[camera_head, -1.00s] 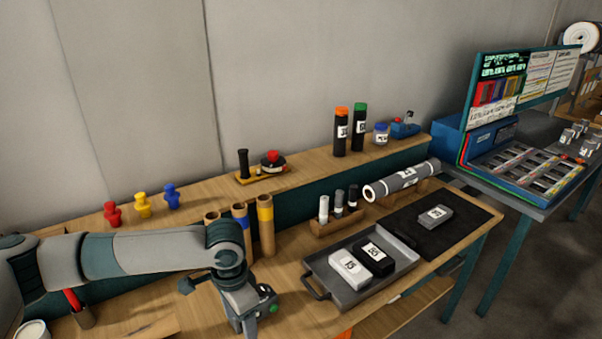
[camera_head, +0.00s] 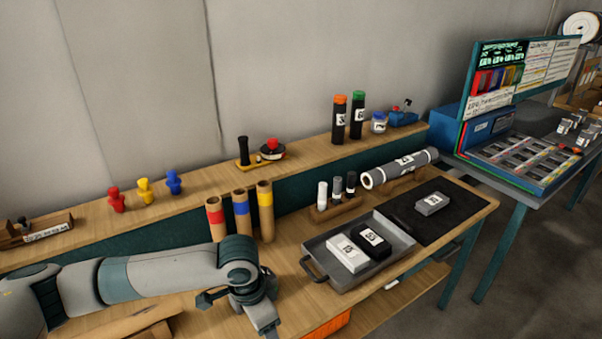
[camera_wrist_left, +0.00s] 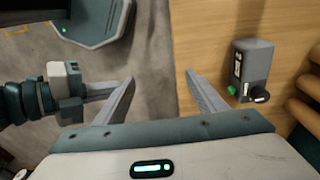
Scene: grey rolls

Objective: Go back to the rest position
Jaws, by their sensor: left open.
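My left arm reaches in from the left across the bench's near part in the head view, with its wrist bent down. My left gripper (camera_wrist_left: 160,92) shows in the left wrist view with its two fingers apart and nothing between them. Its fingers point past the bench edge, over the grey floor and the wood. A grey box with a green button and black knob (camera_wrist_left: 252,68) stands on the bench right of the fingers, apart from them. At the left of that view is what looks like my right gripper (camera_wrist_left: 85,92); its jaws are unclear.
Red-, blue- and yellow-banded tubes (camera_head: 240,217) stand close behind my left wrist. A grey tray (camera_head: 385,252) with a white and a black block lies to the right. A shelf (camera_head: 215,182) holding figures and bottles runs behind. Floor shows at the right.

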